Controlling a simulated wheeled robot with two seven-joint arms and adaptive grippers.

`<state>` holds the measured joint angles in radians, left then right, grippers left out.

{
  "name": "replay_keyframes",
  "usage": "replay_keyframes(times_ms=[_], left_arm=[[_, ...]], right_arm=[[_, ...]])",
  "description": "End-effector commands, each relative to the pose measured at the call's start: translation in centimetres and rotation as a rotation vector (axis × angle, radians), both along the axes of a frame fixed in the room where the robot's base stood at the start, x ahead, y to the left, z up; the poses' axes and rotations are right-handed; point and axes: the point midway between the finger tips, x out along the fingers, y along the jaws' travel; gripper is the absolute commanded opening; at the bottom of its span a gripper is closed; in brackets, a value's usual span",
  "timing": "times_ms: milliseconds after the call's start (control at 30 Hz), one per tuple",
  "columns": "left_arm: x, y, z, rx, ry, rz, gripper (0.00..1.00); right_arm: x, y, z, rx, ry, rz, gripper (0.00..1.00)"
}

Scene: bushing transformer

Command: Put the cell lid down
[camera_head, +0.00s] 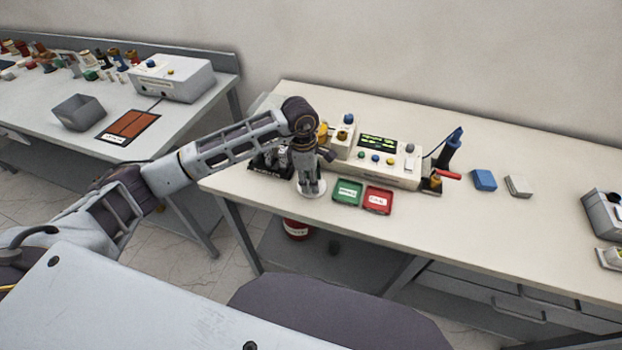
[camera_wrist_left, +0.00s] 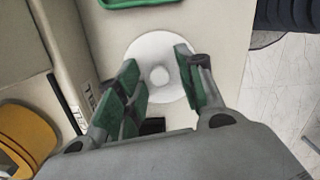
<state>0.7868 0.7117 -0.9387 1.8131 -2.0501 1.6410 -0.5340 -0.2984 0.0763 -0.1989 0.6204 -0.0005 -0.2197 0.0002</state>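The cell lid is a round white disc with a small central knob. In the head view the cell lid (camera_head: 312,195) is at the front left of the right-hand bench, under my left gripper (camera_head: 310,186). In the left wrist view the lid (camera_wrist_left: 159,48) shows between and below the green-padded fingers of the left gripper (camera_wrist_left: 156,66). The fingers are spread, with visible gaps between them and the knob. The lid looks flat on the bench top, though its underside is hidden. My right gripper is in neither view.
A green tray (camera_head: 347,192) and a red tray (camera_head: 378,200) lie just right of the lid. A control box (camera_head: 385,163) stands behind them, and a dark rack (camera_head: 264,163) is left of the gripper. The bench's front edge is close.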

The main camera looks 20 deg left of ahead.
Motion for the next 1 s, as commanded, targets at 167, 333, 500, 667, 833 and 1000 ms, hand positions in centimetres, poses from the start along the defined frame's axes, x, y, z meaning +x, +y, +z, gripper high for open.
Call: replay_keyframes(times_ms=[167,333,500,667,833,1000], left_arm=[[0.0,0.0,0.0,0.000,0.000,0.000,0.38],[0.0,0.0,0.2,0.000,0.000,0.000,0.38],[0.1,0.2,1.4,0.000,-0.003,0.000,0.38],[0.1,0.4,3.5,0.001,-0.004,0.000,0.38],[0.0,0.7,5.9,-0.001,-0.003,0.000,0.38],[-0.1,1.0,8.3,0.001,-0.004,0.000,0.38]], right_arm=[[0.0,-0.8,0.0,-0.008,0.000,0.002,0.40],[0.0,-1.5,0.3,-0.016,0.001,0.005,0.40],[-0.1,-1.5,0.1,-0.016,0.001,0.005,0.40],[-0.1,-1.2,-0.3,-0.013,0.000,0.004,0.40],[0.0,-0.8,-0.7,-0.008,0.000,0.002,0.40],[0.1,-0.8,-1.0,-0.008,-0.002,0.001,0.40]])
